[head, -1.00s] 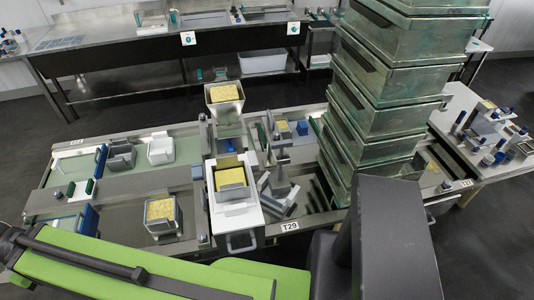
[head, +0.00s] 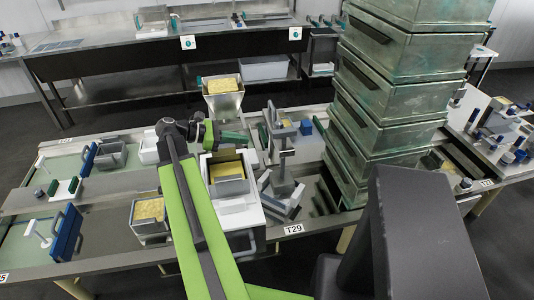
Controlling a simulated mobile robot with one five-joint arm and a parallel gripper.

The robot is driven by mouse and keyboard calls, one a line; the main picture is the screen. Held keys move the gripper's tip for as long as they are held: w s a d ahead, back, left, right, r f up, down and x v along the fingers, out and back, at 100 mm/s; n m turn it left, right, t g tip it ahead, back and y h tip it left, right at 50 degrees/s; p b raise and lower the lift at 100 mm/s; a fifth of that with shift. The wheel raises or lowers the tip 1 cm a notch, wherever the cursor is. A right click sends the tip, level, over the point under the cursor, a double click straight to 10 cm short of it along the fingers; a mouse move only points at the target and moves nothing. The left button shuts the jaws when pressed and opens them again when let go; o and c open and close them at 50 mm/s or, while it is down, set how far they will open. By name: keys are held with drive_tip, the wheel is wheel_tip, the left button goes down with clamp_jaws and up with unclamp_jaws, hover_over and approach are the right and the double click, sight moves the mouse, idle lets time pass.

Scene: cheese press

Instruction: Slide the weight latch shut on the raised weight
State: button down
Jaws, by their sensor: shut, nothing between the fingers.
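My green arm reaches forward over the bench in the head view. Its dark wrist ends in my gripper (head: 243,138), which is small here, pointing right and shut with nothing held. A grey upright press-like stand (head: 283,155) is just to the right of the gripper, with a visible gap between them in the picture. I cannot tell which part is the weight latch, or whether the weight is raised.
A white drawer-like box (head: 236,215) holding a grey bin of yellow curd (head: 228,170) is below the gripper. A curd-filled hopper (head: 223,97) stands behind. A tall stack of metal crates (head: 385,110) rises at the right. A blue block (head: 306,127) lies behind the stand.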

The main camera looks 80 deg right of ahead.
drive_tip(key=b+x, duration=0.3)
drive_tip(key=x, duration=0.7)
drive_tip(key=shift+s+r, duration=0.2)
drive_tip(key=shift+r, duration=0.05)
